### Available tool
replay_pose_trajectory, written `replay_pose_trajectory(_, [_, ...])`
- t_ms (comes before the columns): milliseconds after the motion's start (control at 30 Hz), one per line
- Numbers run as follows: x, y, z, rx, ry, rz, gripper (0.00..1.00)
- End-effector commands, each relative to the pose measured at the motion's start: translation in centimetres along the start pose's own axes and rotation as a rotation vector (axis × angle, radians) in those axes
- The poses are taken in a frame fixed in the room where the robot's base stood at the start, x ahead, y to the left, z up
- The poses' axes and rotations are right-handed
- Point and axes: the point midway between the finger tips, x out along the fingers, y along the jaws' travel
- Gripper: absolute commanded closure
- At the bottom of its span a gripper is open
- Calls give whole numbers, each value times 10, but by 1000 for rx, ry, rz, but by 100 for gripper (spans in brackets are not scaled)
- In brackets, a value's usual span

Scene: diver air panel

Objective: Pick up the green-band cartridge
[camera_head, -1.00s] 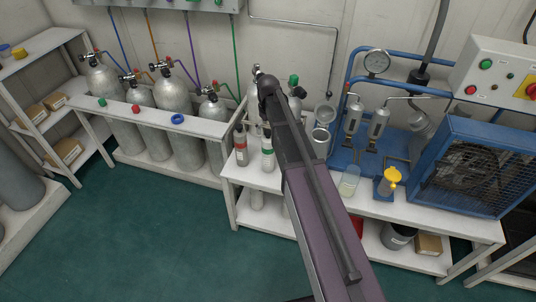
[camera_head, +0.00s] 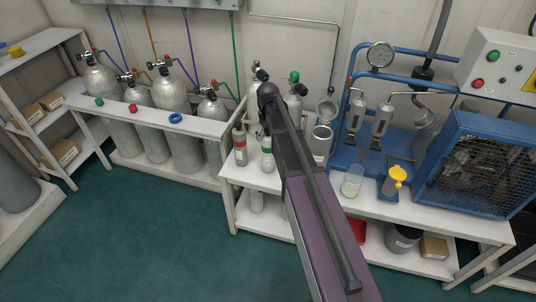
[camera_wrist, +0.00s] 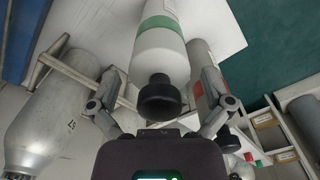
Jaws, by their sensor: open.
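The green-band cartridge (camera_head: 267,154) stands upright on the white bench in the head view, just left of my arm. In the wrist view the same cartridge (camera_wrist: 163,55) is pale with a green band and a black cap, and its cap end points towards my gripper. My gripper (camera_wrist: 160,92) is open, with one finger on each side of the cartridge's cap end. I cannot tell whether either finger touches it. The red-band cartridge (camera_head: 240,145) stands just to the left in the head view. In the wrist view it (camera_wrist: 203,70) is close behind the right finger. My gripper's fingers are hidden in the head view.
The white bench (camera_head: 235,176) also holds a metal canister (camera_head: 320,144), a glass beaker (camera_head: 351,182) and a yellow-topped container (camera_head: 394,182). Several grey cylinders (camera_head: 172,95) stand behind a rack at the left. A blue caged machine (camera_head: 475,165) is at the right. The green floor in front is clear.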

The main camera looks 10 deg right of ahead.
Motion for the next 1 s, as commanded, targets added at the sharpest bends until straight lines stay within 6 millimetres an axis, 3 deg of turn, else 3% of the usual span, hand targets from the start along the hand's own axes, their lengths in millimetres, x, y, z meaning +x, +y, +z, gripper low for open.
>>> replay_pose_trajectory(433, [0,0,0,0,0,0,0])
replay_pose_trajectory(700, [0,0,0,0,0,0,80])
replay_pose_trajectory(733, [0,0,0,0,0,0,85])
replay_pose_trajectory(1000, [-1,0,0,0,0,0,85])
